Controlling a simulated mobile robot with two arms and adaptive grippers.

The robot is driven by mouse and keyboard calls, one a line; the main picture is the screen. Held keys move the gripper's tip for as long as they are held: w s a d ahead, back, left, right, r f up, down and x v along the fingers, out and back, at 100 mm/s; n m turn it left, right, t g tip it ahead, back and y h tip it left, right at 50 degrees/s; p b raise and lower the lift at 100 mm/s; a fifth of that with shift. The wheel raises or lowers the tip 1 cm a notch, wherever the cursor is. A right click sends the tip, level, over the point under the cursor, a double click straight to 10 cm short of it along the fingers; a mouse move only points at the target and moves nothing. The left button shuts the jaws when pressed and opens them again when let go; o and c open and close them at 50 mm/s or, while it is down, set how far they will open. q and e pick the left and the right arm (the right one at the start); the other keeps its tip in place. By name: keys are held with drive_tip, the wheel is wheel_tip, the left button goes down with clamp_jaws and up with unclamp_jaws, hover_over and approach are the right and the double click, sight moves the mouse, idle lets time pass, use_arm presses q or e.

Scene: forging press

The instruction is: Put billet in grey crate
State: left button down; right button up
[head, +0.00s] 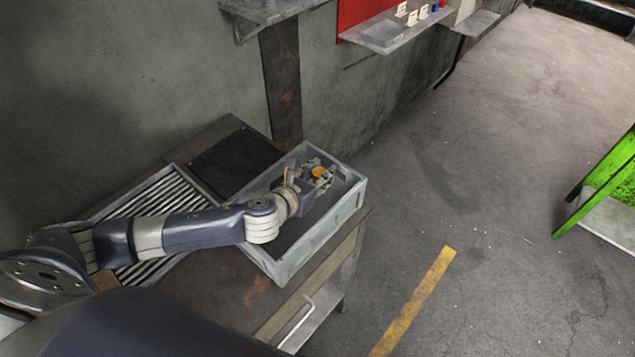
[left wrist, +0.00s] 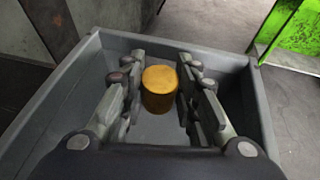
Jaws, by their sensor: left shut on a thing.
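The billet is a short orange-yellow cylinder (head: 319,172), and it also shows in the left wrist view (left wrist: 159,90). The grey crate (head: 318,238) is an open box at the right end of the workbench; its walls surround the fingers in the left wrist view (left wrist: 62,96). My left gripper (head: 321,178) is shut on the billet, with one finger on each side of it. It holds the billet upright within the crate's outline, towards the far end. I cannot tell whether the billet touches the crate floor. My right gripper is not in view.
On the bench (head: 226,285), a ribbed metal rack (head: 152,205) and a dark flat plate (head: 236,160) lie left of the crate. A wall and a rusty post (head: 282,85) stand behind. A green frame (head: 605,180) stands at the right, with open floor between.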

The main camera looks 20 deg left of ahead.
use_arm(q)
wheel_tip(320, 180, down, 3)
drive_tip(key=shift+r, duration=0.15)
drive_tip(key=shift+f+b, duration=0.3)
drive_tip(key=shift+f, duration=0.3)
drive_tip(key=c, duration=1.2)
unclamp_jaws()
drive_tip(key=shift+c, duration=0.2)
